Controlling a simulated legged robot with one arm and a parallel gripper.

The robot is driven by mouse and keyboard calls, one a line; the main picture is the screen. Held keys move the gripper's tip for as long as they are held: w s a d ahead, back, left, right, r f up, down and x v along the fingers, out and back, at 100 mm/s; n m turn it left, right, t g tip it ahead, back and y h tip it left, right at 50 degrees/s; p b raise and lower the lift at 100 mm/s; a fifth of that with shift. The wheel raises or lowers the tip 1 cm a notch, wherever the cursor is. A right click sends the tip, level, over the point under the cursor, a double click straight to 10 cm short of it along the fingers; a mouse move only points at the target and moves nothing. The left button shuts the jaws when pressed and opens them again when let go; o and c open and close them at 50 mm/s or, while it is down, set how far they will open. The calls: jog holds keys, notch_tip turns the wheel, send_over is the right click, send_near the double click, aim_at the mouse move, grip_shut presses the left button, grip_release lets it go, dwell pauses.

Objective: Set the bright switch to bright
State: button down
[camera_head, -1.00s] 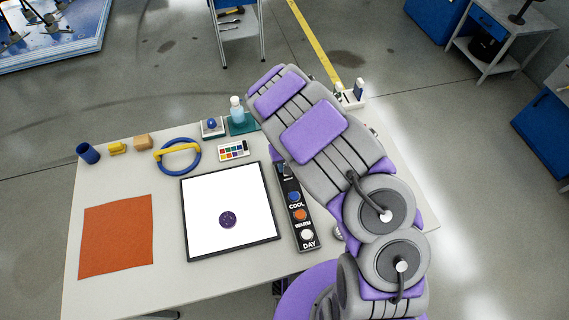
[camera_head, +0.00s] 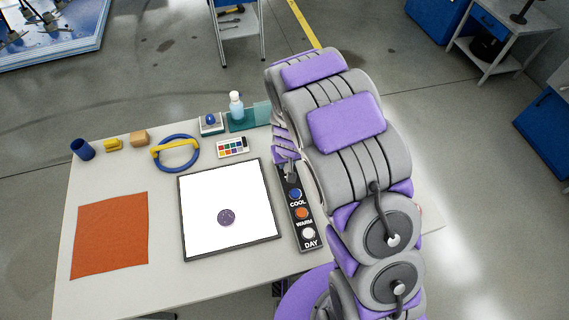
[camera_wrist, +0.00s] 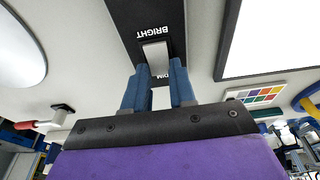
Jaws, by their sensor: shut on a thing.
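The bright switch is a pale grey lever (camera_wrist: 155,56) on a black control panel, between the white words BRIGHT and DIM, which read upside down in the wrist view. My gripper (camera_wrist: 158,78) has its two blue fingers closed on either side of the lever. DIM is partly hidden between the fingers; BRIGHT lies beyond the lever. The lever's exact tilt is hard to tell. In the head view, the black panel (camera_head: 306,242) stands right of the white light pad, and my gripper (camera_head: 288,172) is at its far end, partly hiding the switch.
The panel also has blue COOL (camera_head: 295,194), orange WARM (camera_head: 301,213) and white DAY (camera_head: 308,233) buttons. The light pad (camera_head: 205,195) holds a purple disc (camera_head: 226,217).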

jog(key=shift+s+f+b, duration=0.1)
jog(key=shift+s+b, duration=0.05)
jog(key=shift+b, duration=0.3)
jog(key=c, duration=0.9)
grip_release()
jog(key=shift+s+d, duration=0.1)
jog(key=shift+d, duration=0.05)
jog(key=shift+r, duration=0.25)
jog(key=p+v, duration=0.1)
jog(key=v, duration=0.4)
jog(key=p+v, duration=0.1)
jog(key=v, duration=1)
jog(key=shift+s+d+r+p, duration=0.15)
jog(key=shift+s+r+p, duration=0.15)
jog(key=shift+s+p, duration=0.1)
